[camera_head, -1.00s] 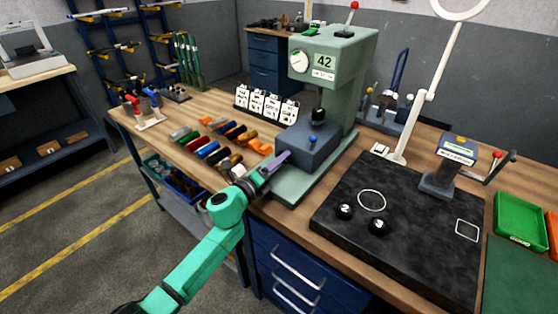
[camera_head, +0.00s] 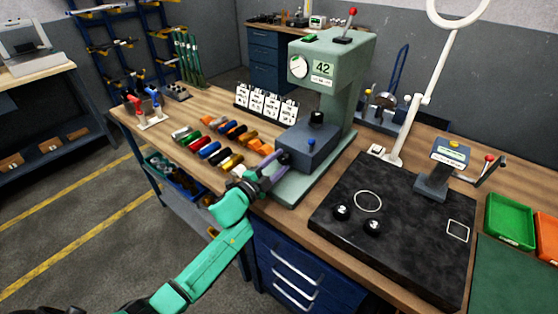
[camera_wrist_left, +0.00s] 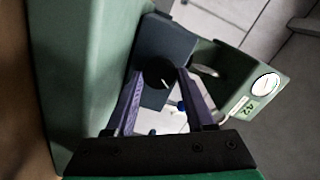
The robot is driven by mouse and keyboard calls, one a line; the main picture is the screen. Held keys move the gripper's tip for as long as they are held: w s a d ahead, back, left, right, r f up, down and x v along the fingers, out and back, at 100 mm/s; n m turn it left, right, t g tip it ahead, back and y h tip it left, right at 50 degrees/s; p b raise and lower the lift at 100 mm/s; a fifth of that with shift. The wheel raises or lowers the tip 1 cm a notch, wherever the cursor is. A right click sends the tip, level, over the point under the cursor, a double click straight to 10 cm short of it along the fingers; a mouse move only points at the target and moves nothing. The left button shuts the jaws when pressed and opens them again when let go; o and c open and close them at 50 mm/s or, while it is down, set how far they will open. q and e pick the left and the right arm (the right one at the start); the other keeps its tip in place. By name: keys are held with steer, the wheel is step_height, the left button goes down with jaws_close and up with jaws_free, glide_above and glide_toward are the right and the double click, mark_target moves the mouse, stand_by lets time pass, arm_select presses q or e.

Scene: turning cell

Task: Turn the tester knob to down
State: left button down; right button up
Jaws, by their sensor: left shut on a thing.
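The tester (camera_head: 340,75) is a green machine with a round dial and a display reading 42. A blue-grey box (camera_head: 318,150) sits low on its front. A black round knob (camera_head: 284,158) on the box's front face is partly covered by my fingers in the head view. The wrist view shows the knob (camera_wrist_left: 158,71) with a short white line pointing toward the lower right of that picture. My left gripper (camera_head: 275,164) has its purple fingers on either side of the knob and is shut on it; it also shows in the wrist view (camera_wrist_left: 160,85). My right gripper is out of view.
Several coloured handles (camera_head: 215,145) lie on the bench left of the tester. White cards (camera_head: 265,103) stand behind them. A black plate (camera_head: 400,225) with two small knobs is at the right. A blue drawer unit (camera_head: 290,270) is under the bench.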

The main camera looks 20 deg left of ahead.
arm_select(q)
steer(key=shift+n+p, duration=0.7)
steer(key=shift+n, duration=1.2)
steer(key=shift+c, duration=1.4)
jaws_free()
steer(key=b+v, duration=0.2)
steer(key=v, duration=1.2)
steer(key=shift+s, duration=0.3)
steer(key=shift+a+f, duration=0.1)
